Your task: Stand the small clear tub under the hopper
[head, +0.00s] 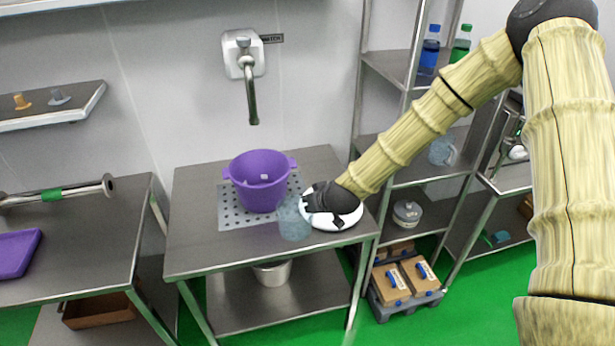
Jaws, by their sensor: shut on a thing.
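The small clear tub (291,222) is a pale, see-through vessel at the front of the middle steel table, just right of and in front of the purple pot. My gripper (302,207), white and black, comes in from the right and is shut on the tub. The fingertips are partly hidden against the tub. I cannot tell whether the tub's base touches the table top. I cannot make out a hopper in this view.
The purple pot (259,192) stands on a perforated plate (230,213) under the wall tap (250,85). The middle table (200,245) is clear at its left and front. A steel rack (396,182) with bottles and vessels stands right. A side table (75,250) holds a steel pipe (62,191).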

